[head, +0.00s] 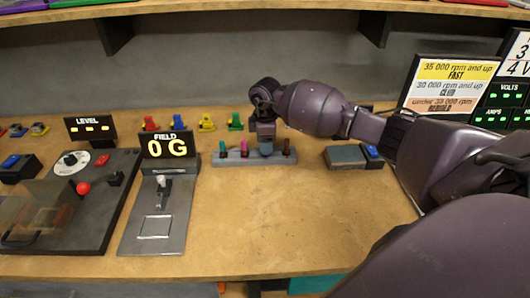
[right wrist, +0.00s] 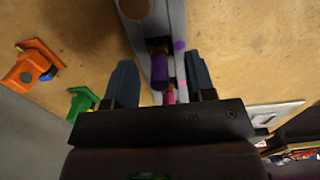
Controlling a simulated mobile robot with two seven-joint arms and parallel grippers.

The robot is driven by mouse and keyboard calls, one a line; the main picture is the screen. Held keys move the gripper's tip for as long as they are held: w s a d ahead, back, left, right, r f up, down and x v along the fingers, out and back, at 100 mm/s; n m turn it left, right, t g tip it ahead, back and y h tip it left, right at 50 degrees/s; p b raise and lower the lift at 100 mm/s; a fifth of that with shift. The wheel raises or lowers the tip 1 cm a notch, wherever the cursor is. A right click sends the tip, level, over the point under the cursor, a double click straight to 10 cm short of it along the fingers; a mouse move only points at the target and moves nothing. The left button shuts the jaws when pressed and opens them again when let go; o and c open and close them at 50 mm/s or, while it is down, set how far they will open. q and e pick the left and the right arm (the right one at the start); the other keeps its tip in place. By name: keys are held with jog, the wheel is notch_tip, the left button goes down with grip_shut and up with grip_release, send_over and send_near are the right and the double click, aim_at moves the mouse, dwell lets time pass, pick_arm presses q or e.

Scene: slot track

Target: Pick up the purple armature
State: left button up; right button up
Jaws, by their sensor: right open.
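The purple armature (right wrist: 159,72) stands in the grey rack (right wrist: 172,20) in the right wrist view. My right gripper (right wrist: 160,78) is open, with one finger on each side of the rack and the armature between them, apart from both fingers. In the head view the gripper (head: 266,150) is pointed down over the rack (head: 232,160) and hides the purple armature. A pink armature (head: 245,147) and a teal one (head: 222,148) are to its left, and a brown one (head: 287,146) is to its right. My left gripper is not in view.
A field meter reading 0 G (head: 168,145) stands behind a grey lever panel (head: 157,220). A dark panel with a red ball (head: 83,188) is at left. Several small cars (head: 178,122) line the back. A grey box (head: 345,157) is right of the rack. The front middle is clear.

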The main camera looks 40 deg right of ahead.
notch_tip(320, 180, down, 2)
jog(key=shift+f, duration=0.1)
grip_shut()
dwell(0.4)
